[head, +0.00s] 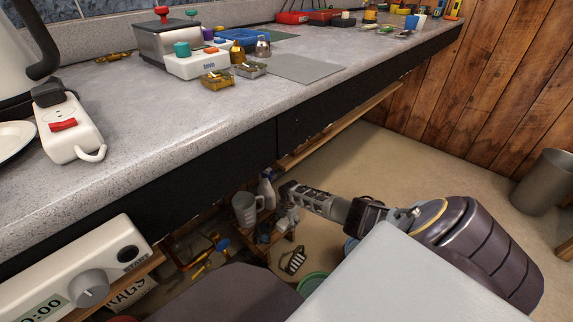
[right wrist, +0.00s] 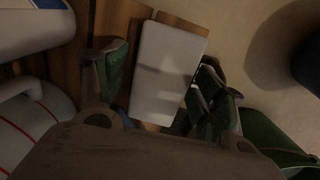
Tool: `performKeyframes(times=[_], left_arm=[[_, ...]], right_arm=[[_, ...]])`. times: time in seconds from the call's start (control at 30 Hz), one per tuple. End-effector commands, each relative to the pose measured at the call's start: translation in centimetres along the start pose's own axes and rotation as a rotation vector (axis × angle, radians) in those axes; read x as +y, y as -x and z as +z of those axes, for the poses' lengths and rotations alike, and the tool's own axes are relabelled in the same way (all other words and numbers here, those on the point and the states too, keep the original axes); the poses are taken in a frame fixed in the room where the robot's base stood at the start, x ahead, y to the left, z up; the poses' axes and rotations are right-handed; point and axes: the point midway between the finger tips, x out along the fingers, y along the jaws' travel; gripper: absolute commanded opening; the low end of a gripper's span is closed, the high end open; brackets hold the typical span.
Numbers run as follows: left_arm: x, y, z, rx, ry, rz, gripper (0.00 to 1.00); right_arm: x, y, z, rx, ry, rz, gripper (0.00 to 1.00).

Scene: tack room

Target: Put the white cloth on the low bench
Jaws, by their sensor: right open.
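A white, flat rectangular thing, which looks like the folded white cloth (right wrist: 168,72), lies on wooden slats in the right wrist view. The slats look like the top of the low bench (right wrist: 112,25), a small wooden piece that also shows under the counter in the head view (head: 262,250). My right gripper (head: 292,192) reaches in low beside the counter. In the right wrist view its open fingers (right wrist: 160,78) stand on either side of the cloth. I cannot tell whether they touch it. My left gripper is not in view.
The counter (head: 130,155) overhangs on the left. A grey jug (head: 246,208) and a white spray bottle (head: 267,188) stand close to my right gripper. A green round container (head: 312,283) is on the floor nearby. A metal bin (head: 543,182) stands far right; the floor (head: 420,165) between is clear.

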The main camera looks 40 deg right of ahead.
Motion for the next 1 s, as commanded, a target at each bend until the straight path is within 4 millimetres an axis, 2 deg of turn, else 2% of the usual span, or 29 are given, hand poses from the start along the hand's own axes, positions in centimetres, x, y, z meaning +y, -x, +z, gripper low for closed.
performKeyframes(times=[0.47, 1.0], left_arm=[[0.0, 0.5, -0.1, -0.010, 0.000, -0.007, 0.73], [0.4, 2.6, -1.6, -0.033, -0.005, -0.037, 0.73]], right_arm=[[0.0, 1.0, 0.1, -0.001, 0.001, -0.001, 0.69], [0.0, 5.0, 0.1, -0.001, 0.001, 0.000, 0.69]])
